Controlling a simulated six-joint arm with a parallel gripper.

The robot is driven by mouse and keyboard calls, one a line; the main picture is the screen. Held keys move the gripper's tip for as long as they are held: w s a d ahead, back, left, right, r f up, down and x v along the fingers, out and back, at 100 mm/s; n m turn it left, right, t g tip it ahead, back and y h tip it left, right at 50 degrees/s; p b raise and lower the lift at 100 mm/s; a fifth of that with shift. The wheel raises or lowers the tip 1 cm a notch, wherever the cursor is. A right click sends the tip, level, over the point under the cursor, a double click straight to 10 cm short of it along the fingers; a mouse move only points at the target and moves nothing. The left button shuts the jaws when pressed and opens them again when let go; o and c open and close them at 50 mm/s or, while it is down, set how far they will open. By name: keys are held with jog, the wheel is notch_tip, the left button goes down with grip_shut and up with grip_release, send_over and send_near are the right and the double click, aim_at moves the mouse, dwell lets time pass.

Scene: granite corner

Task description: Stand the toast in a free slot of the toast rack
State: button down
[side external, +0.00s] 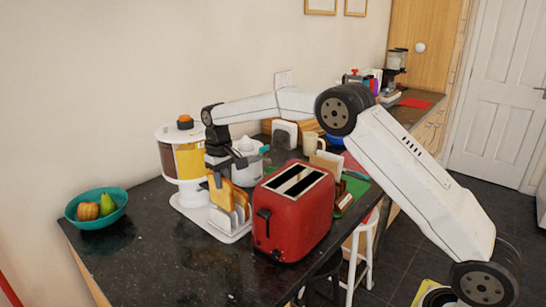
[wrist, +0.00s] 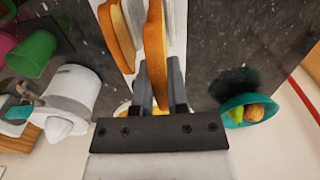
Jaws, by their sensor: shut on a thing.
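My gripper (wrist: 160,98) is shut on a slice of toast (wrist: 154,45), which is golden with a brown crust and stands on edge between the two fingers. In the side view my gripper (side external: 217,178) points down over the pale toast rack (side external: 222,226). The held toast (side external: 216,193) is upright at the rack's left part, its lower part hidden behind a divider. I cannot tell whether it rests on the rack's bottom. Other toast (side external: 240,203) stands in the rack to its right; in the wrist view other toast (wrist: 117,38) is left of the held slice.
A red toaster (side external: 292,215) stands close to the right of the rack. A yellow-and-white dispenser (side external: 184,160) and a white juicer (side external: 245,160) are behind. A teal fruit bowl (side external: 96,209) is at far left. Dark counter between bowl and rack is clear.

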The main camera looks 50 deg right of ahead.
aim_at(224, 208)
jog(key=shift+f, duration=2.5)
jog(key=c, duration=0.6)
grip_release()
jog(key=shift+o, duration=0.2)
jog(key=shift+r, duration=0.15)
jog(key=shift+r, duration=3.85)
